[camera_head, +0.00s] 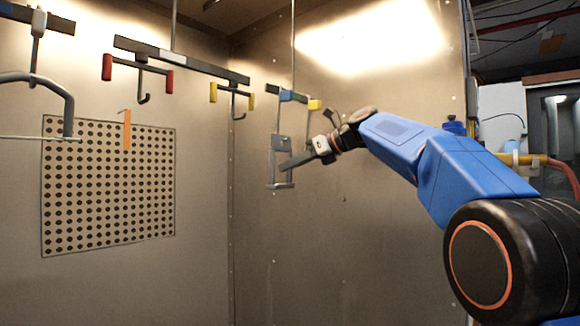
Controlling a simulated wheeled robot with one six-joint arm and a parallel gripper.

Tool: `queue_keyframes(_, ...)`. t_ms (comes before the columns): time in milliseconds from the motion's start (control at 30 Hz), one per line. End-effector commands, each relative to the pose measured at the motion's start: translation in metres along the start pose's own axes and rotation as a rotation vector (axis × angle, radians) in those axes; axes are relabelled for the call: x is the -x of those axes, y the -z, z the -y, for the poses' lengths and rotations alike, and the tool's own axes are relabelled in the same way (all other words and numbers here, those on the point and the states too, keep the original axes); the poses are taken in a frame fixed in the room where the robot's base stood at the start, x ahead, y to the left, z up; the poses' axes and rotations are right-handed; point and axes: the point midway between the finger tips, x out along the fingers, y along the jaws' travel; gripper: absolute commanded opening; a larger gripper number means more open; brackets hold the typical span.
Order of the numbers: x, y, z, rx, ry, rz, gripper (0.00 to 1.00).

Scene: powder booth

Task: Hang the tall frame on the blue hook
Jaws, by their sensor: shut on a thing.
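The tall frame (273,172) is a narrow grey piece, upright below the short rail near the booth's corner. My gripper (290,163) comes in from the right and is shut on the tall frame. A blue piece (286,95) sits on the short rail above the frame and appears to mark the blue hook. The hook itself is too small to make out, and I cannot tell whether the frame's top touches it.
A yellow piece (314,104) sits right of the blue one. A red-ended hook (142,85) and a yellow-ended hook (236,100) hang from the long rail (182,60). A bent grey tube (68,105) hangs at left. An orange strip (127,130) is before the perforated panel (105,190).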

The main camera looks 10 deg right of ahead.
Motion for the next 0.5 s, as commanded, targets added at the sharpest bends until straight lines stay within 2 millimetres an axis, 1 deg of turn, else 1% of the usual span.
queue_keyframes(67,0.0002,-0.0004,-0.0001,0.0,0.0,0.001,0.0)
queue_keyframes(100,0.0002,-0.0004,-0.0001,0.0,0.0,0.001,0.14)
queue_keyframes(167,0.0002,-0.0003,-0.0002,0.0,0.0,0.001,0.28)
queue_keyframes(200,0.0002,-0.0003,-0.0001,0.0,0.0,0.0,0.31)
queue_keyframes(500,0.0012,0.0002,0.0002,0.0,0.0,0.0,0.31)
